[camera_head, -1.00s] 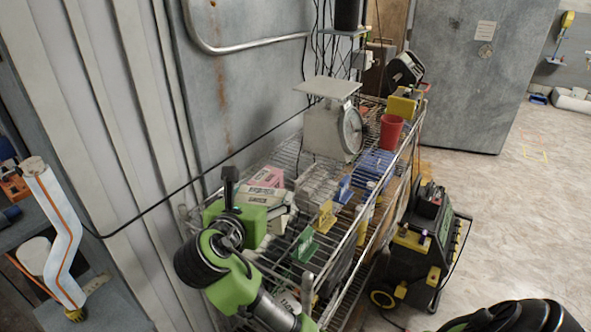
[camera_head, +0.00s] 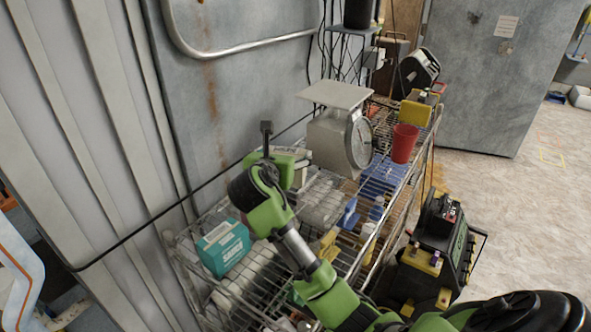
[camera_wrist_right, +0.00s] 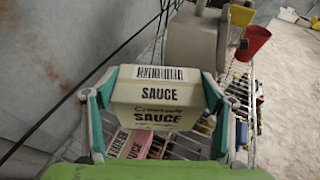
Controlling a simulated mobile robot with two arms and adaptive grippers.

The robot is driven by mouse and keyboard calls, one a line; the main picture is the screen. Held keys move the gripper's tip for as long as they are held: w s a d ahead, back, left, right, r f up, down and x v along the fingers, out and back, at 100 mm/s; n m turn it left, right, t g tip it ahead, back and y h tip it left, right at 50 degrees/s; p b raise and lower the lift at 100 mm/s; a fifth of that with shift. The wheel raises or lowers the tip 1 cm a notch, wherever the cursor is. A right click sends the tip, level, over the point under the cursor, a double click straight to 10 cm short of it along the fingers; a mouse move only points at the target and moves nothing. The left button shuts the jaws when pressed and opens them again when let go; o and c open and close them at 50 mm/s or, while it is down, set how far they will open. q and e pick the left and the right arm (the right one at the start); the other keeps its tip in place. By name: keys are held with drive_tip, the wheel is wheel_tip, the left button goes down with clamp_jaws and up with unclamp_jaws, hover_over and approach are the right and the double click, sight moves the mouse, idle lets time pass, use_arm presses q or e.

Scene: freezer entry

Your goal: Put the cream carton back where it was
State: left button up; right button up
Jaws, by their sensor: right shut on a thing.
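The cream carton (camera_wrist_right: 160,92), off-white with "SAUCE" lettering and a barcode, sits between the fingers of my right gripper (camera_wrist_right: 158,80) in the right wrist view. The fingers press on its left and right sides. In the head view the carton (camera_head: 292,154) shows partly behind my right gripper (camera_head: 270,162), above the wire rack (camera_head: 215,292) and left of the scale. My green arm hides part of the rack below. A pink sauce carton (camera_wrist_right: 135,145) lies lower, under the held carton in the wrist view. My left gripper is not seen.
A teal sauce carton (camera_head: 223,248) stands on the rack's near left part. A scale (camera_head: 340,130) and a red cup (camera_head: 404,143) stand further back. Blue and yellow items lie right of my arm. The metal wall (camera_head: 245,80) borders the rack on the left.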

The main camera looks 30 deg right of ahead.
drive_tip(key=x, duration=0.2)
drive_tip(key=shift+w+d, duration=0.1)
drive_tip(key=shift+d, duration=0.3)
drive_tip(key=w+d+f, duration=0.1)
drive_tip(key=f, duration=0.2)
drive_tip(key=w+d+f+p, duration=0.1)
drive_tip(key=d+f, duration=0.1)
drive_tip(key=f, duration=0.1)
drive_tip(key=w+d+f, duration=0.1)
drive_tip(key=d+f, duration=0.1)
drive_tip(key=f, duration=0.1)
drive_tip(key=shift+w+f+p, duration=0.15)
drive_tip(key=shift+w+p, duration=0.25)
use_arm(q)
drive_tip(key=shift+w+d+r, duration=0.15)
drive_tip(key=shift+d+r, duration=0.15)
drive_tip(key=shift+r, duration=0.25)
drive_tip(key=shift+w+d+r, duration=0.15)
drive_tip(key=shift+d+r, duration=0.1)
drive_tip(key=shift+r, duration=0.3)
use_arm(e)
drive_tip(key=shift+a+f, duration=0.1)
drive_tip(key=shift+f, duration=0.1)
drive_tip(key=shift+f, duration=0.15)
drive_tip(key=o, duration=1.8)
drive_tip(key=shift+s+f, duration=0.1)
drive_tip(key=shift+f, duration=0.05)
drive_tip(key=shift+c, duration=0.2)
drive_tip(key=shift+o, duration=0.3)
